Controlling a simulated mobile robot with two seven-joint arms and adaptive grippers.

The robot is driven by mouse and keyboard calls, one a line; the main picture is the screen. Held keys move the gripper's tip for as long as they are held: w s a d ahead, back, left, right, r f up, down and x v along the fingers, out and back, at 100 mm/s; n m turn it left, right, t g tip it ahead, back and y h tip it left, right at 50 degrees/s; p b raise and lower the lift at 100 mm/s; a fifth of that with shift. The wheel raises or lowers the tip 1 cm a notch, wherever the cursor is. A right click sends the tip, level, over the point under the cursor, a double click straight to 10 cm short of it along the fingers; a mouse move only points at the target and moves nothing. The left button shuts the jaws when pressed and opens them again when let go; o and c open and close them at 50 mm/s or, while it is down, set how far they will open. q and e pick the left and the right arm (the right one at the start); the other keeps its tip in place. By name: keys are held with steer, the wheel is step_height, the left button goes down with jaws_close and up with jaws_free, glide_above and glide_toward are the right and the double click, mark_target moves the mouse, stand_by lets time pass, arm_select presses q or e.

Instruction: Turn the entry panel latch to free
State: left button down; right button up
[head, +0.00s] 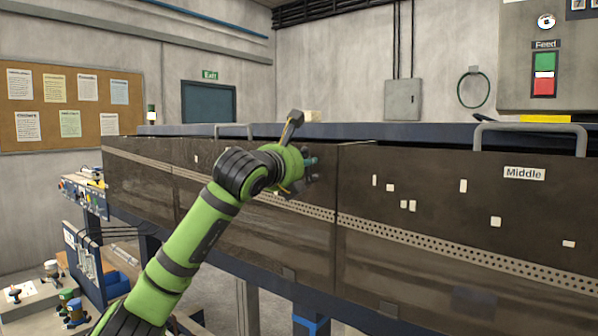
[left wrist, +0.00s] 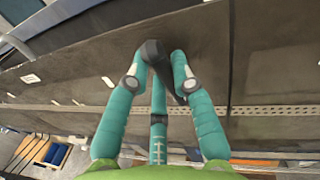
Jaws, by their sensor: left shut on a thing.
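The latch (left wrist: 153,48) is a dark, elongated handle on the brown panel face in the left wrist view. My left gripper (left wrist: 158,68) has its teal fingers around it, shut on it. In the head view my left gripper (head: 309,164) is against the upper part of a dark brown panel (head: 315,215), and the hand hides the latch. I cannot read the latch's turn position. No entry label shows on this panel. My right gripper is in neither view.
A panel labelled Middle (head: 524,173) adjoins on the right, with a grey grab handle (head: 530,128) above it. A perforated strip runs along the panels. A control box (head: 545,75) labelled Feed is at the upper right. A low bench (head: 30,305) stands at the lower left.

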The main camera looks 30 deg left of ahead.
arm_select(q)
steer(key=shift+d+m+b, duration=0.25)
steer(key=shift+m+b, duration=0.1)
steer(key=shift+m, duration=0.45)
steer(key=c, duration=1)
jaws_free()
steer(key=shift+d, duration=0.1)
steer(key=shift+c, duration=0.2)
steer(key=shift+s, duration=0.1)
steer(key=s+d, duration=0.1)
steer(key=s, duration=1)
steer(key=shift+s+d, duration=0.2)
steer(key=shift+s, duration=0.2)
